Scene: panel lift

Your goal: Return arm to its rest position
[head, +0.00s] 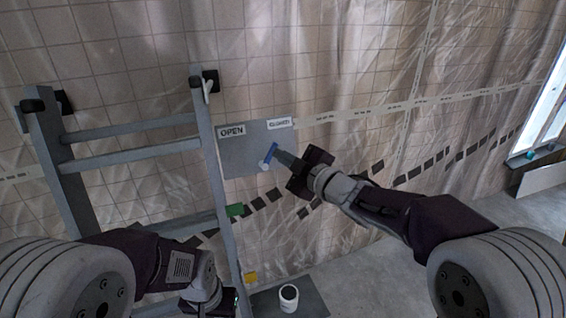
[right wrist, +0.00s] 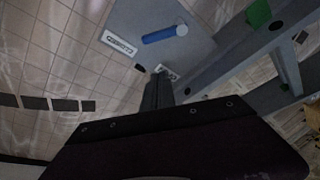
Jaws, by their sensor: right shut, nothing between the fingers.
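My right gripper (head: 283,157) is shut and empty, in front of a grey panel (head: 240,150) on the tiled wall. The panel has an "OPEN" label at its upper left and a second label at its upper right. A blue handle (head: 270,153) with a pale round end sits on the panel, close to my right fingertips. In the right wrist view, the blue handle (right wrist: 160,35) lies beyond the shut fingers (right wrist: 158,90), with a gap between. My left gripper (head: 208,303) is low at the bottom left, dark and partly cut off; its fingers are not clear.
A grey ladder-like frame (head: 130,153) stands left of the panel. A green block (head: 235,210) and a yellow block (head: 251,277) are near its right post. A white cup-like container (head: 289,298) stands on a dark mat (head: 313,299). The floor at right is clear.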

